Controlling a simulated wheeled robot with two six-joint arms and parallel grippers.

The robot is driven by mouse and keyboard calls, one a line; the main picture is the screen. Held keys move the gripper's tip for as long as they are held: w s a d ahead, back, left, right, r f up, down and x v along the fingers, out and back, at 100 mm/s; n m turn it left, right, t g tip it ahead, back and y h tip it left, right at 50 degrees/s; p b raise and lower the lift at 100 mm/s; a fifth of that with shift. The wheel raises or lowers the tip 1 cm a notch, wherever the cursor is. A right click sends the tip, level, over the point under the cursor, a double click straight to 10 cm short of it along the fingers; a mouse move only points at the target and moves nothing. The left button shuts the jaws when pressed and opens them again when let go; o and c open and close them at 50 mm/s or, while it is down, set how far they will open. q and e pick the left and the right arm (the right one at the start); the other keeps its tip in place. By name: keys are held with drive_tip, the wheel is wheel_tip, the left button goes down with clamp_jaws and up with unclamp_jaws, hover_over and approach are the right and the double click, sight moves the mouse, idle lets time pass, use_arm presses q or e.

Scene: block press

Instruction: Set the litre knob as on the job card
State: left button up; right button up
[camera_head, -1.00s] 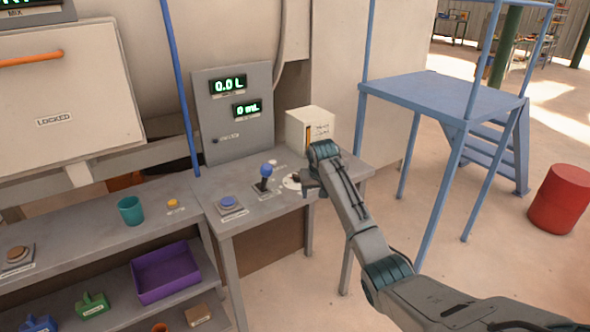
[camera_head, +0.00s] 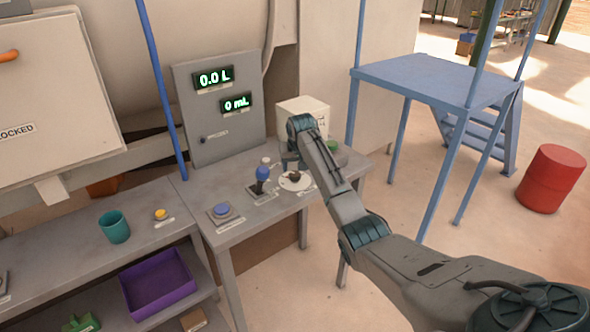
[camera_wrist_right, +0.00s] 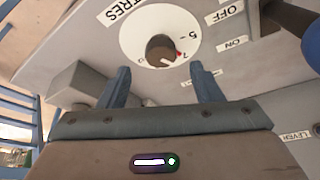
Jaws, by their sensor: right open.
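The litre knob is a dark brown round knob (camera_wrist_right: 162,49) on a white dial disc (camera_wrist_right: 135,40) with numbers, beside a label reading LITRES (camera_wrist_right: 125,8). A small red mark shows at the knob's edge; which number it points to I cannot tell. In the head view the dial (camera_head: 290,186) lies on the grey bench, with the right gripper (camera_head: 289,163) just above it. In the wrist view the right gripper (camera_wrist_right: 162,80) is open and empty, its fingertips just short of the knob. The display (camera_head: 213,78) reads 0.0 L. I cannot make out the job card.
A pale box (camera_head: 303,106) stands behind the gripper. A second display (camera_head: 236,103) reads 0 mL. A teal cup (camera_head: 114,227) is on the left bench.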

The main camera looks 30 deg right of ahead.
sight(295, 173)
drive_tip(key=x, duration=0.4)
drive_tip(key=shift+w+r, duration=0.1)
drive_tip(key=shift+w, duration=0.05)
drive_tip(key=shift+f, duration=0.3)
use_arm(q)
drive_tip(key=shift+w+r, duration=0.3)
drive_tip(key=shift+w, duration=0.6)
drive_tip(key=shift+s, duration=0.15)
use_arm(e)
drive_tip(key=shift+w, duration=0.1)
use_arm(q)
drive_tip(key=shift+s, duration=0.1)
use_arm(e)
drive_tip(key=c, duration=1)
